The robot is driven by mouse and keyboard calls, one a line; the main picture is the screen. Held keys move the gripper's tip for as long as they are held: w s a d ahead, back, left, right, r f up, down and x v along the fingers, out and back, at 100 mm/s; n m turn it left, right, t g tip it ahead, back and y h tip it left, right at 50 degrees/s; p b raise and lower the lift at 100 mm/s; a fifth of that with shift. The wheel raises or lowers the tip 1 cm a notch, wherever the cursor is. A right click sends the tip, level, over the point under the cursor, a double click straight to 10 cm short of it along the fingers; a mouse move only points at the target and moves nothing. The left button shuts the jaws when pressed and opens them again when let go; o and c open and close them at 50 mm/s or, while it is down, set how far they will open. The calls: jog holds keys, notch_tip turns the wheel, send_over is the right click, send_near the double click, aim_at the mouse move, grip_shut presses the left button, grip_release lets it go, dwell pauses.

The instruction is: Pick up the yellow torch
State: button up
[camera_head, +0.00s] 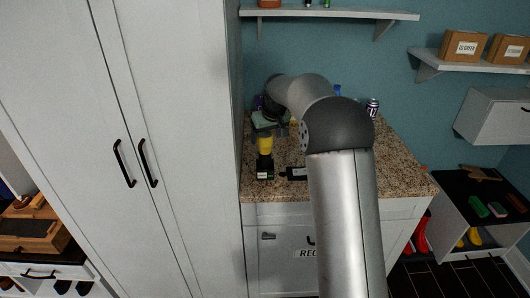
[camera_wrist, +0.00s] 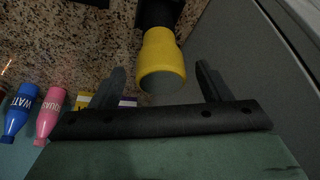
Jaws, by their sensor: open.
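The yellow torch (camera_head: 265,146) lies or stands on the speckled granite counter (camera_head: 400,178), close to the tall white cabinet. It has a yellow head and a black body. In the wrist view its yellow head (camera_wrist: 162,62) faces the camera and its black body reaches the top edge. My gripper (camera_wrist: 160,75) is open, with one dark finger on each side of the yellow head and gaps between. In the head view my gripper (camera_head: 264,124) is just behind the torch, partly hidden by my arm.
The tall white cabinet (camera_head: 180,120) borders the counter on the left. In the wrist view, a blue bottle (camera_wrist: 18,112), a pink bottle (camera_wrist: 50,112) and yellow and purple items stand at the left.

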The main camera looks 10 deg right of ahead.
aim_at(265, 155)
jog(key=shift+p+x, duration=0.75)
jog(key=shift+x, duration=1.65)
jog(key=shift+c, duration=0.3)
